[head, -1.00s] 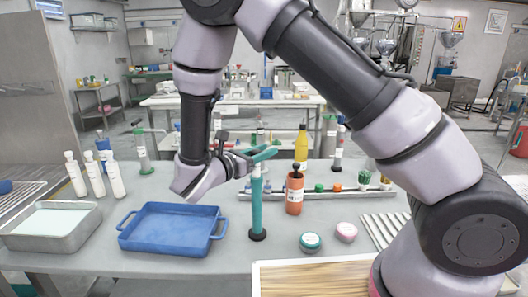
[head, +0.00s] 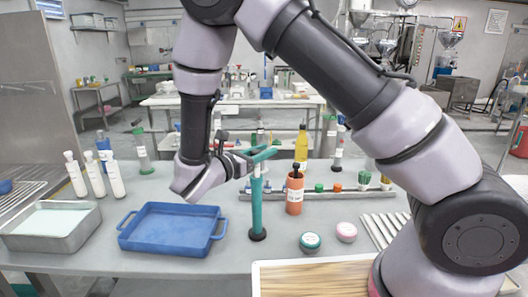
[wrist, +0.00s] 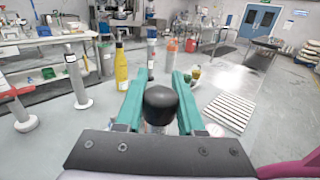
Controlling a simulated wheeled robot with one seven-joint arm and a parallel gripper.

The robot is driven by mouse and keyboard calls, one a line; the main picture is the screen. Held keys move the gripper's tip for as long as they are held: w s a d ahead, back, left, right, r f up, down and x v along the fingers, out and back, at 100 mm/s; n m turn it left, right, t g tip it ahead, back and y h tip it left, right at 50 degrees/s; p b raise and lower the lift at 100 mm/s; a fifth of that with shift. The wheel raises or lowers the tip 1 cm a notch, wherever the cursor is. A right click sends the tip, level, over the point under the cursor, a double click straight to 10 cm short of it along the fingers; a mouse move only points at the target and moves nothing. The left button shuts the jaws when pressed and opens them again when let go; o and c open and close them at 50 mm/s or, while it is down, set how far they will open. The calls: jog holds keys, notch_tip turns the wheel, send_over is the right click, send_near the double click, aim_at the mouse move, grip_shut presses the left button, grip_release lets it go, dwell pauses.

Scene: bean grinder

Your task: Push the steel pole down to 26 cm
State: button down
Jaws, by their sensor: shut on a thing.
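An upright teal tube (head: 256,208) with a black foot stands on the grey table, right of the blue tray. My gripper (head: 262,154) is at its top, with its teal fingers pointing away to the right. In the wrist view, my gripper (wrist: 160,98) is shut on the steel pole, with a round black cap (wrist: 160,103) between the two fingers. A small pale metallic part shows just below the cap. The rest of the steel pole is hidden by the fingers and cap. I cannot read any length mark.
An orange bottle (head: 294,193) stands close to the right of the tube, with a yellow bottle (head: 301,147) behind. The blue tray (head: 172,247) is at the left. Two small lidded jars (head: 310,243) and a wooden board (head: 315,280) lie in front right.

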dwell(0.4)
jog(key=shift+f, duration=2.3)
jog(key=c, duration=0.5)
grip_release()
jog(key=v, duration=1)
jog(key=shift+s+a, duration=0.3)
